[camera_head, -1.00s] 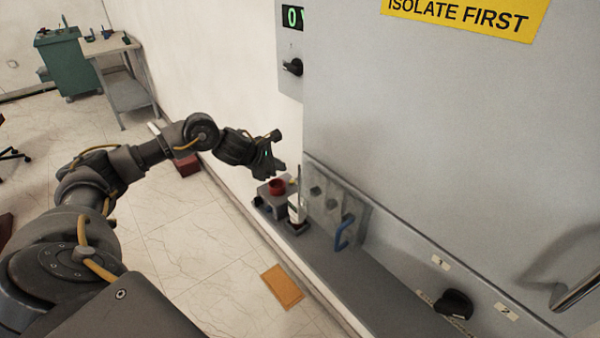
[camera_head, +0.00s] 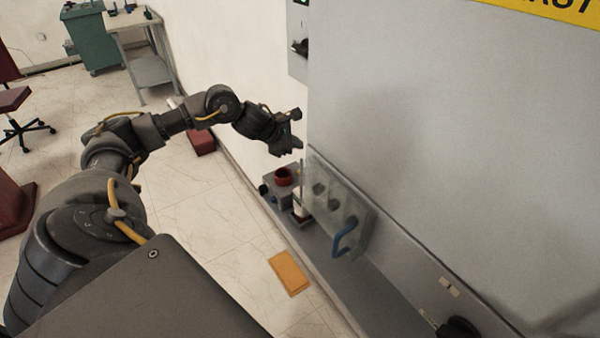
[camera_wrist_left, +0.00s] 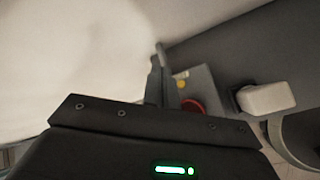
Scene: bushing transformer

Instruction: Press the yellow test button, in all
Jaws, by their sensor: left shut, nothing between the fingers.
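The yellow test button (camera_wrist_left: 182,84) shows in the left wrist view as a small yellow spot on a grey box (camera_wrist_left: 200,78), near a red round button (camera_wrist_left: 193,106). In the head view the grey box (camera_head: 275,191) with its red button (camera_head: 283,177) sits at the far end of the grey ledge; I cannot make out the yellow button there. My left gripper (camera_head: 297,147) is shut and empty, above the box and close to the cabinet edge. My right gripper is out of view.
A large grey cabinet (camera_head: 420,130) fills the right side. A panel with a blue handle (camera_head: 343,238) and a white-and-dark item (camera_head: 301,213) stand beside the box. A yellow-orange plate (camera_head: 288,273) lies on the floor. A green cabinet (camera_head: 97,40) stands far back.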

